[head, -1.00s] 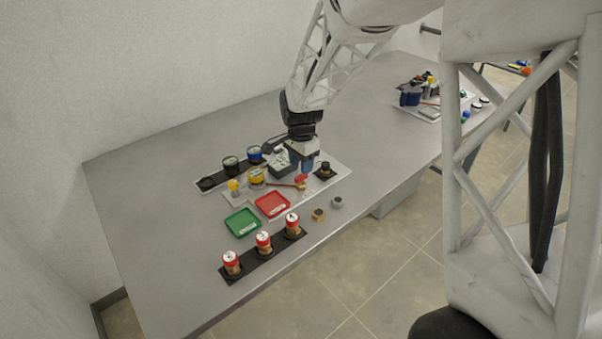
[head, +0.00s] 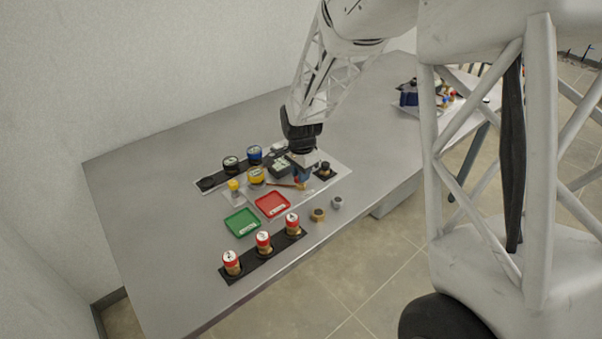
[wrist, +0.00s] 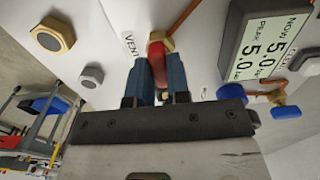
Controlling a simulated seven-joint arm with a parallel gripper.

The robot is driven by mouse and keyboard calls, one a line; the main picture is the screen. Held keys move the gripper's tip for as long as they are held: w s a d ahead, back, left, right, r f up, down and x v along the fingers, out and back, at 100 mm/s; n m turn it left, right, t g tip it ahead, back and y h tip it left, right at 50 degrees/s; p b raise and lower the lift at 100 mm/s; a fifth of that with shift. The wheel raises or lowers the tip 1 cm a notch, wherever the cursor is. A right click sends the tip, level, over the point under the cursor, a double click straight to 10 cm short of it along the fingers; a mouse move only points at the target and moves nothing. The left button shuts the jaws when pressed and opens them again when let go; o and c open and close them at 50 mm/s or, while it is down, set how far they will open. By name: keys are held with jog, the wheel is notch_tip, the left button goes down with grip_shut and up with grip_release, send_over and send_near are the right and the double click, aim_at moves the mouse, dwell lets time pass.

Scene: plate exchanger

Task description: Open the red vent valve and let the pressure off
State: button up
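The red vent valve (wrist: 157,63) is in the wrist view, on a brass fitting beside a label reading VENT. My gripper's (wrist: 160,72) two blue fingers stand on either side of its red handle, with no clear gap, so they look shut on it. In the head view my gripper (head: 302,180) is low over the right part of the light plate and hides the valve. The grey gauge (wrist: 264,42) shows NOW 5.0 and PEAK 5.0. It also shows in the head view (head: 281,166).
A red tray (head: 272,205) and a green tray (head: 242,223) lie in front of the plate. Several red-topped cans (head: 263,241) stand in a black rack. A brass nut (head: 317,215) and a grey nut (head: 337,202) lie near the front edge. The table's left side is clear.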

grip_shut()
jog(key=shift+n, duration=0.4)
jog(key=n, duration=0.3)
jog(key=shift+r, duration=0.1)
jog(key=n, duration=1.4)
dwell(0.3)
jog(key=o, duration=0.7)
grip_release()
